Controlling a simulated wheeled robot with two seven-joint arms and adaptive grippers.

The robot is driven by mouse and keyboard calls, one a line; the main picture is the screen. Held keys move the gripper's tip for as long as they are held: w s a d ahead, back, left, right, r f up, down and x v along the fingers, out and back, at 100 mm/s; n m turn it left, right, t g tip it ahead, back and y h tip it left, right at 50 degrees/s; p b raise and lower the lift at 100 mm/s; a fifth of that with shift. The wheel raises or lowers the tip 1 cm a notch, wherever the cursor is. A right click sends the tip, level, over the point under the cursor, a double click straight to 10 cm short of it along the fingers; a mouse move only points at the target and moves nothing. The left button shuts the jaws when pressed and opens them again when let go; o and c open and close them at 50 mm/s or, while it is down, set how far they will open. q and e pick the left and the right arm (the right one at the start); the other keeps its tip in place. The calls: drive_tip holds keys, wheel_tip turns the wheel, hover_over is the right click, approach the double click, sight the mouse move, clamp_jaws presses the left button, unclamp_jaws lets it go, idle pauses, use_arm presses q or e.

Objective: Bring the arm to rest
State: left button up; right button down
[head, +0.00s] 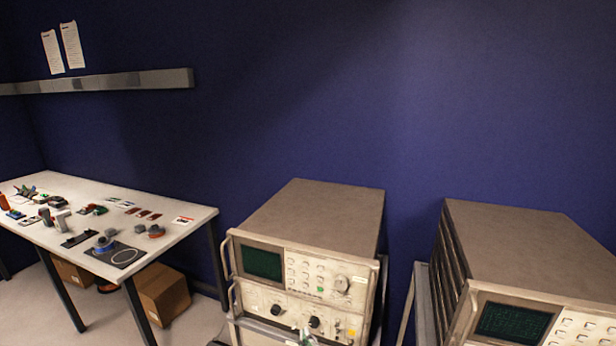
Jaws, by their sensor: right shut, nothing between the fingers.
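My left gripper is not in view.
A second instrument (540,235) stands at the right. A white table (190,222) with several small parts and tools stands at the left, with a cardboard box (163,293) beneath. A grey rail (110,82) runs along the blue wall (290,90). The space above the instruments is clear.

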drive_tip(key=s+d+f+m+g+h, duration=0.1)
drive_tip(key=s+d+f+m+g, duration=0.15)
drive_tip(key=s+d, duration=0.4)
drive_tip(key=s+d+f+m+g+h, duration=0.1)
drive_tip(key=s+d+f+m+g, duration=0.2)
drive_tip(key=d, duration=0.6)
drive_tip(key=s+d+r+g+y, duration=0.15)
drive_tip(key=s+d+g, duration=0.45)
drive_tip(key=s, duration=0.8)
wheel_tip(320, 180, down, 38)
drive_tip(key=s+d+b, duration=0.1)
drive_tip(key=s+b, duration=0.1)
drive_tip(key=b, duration=0.3)
drive_tip(key=s+d+f+b, duration=0.2)
drive_tip(key=s+d+f, duration=0.1)
drive_tip(key=s+f, duration=0.7)
drive_tip(key=s+d+f+g+b, duration=0.1)
drive_tip(key=s+d+f+b, duration=0.1)
drive_tip(key=s+f, duration=0.9)
wheel_tip(320, 180, down, 3)
drive_tip(key=shift+s+d+f+n+h+b, duration=0.2)
drive_tip(key=shift+d+n+h+b, duration=0.2)
drive_tip(key=shift+b, duration=0.1)
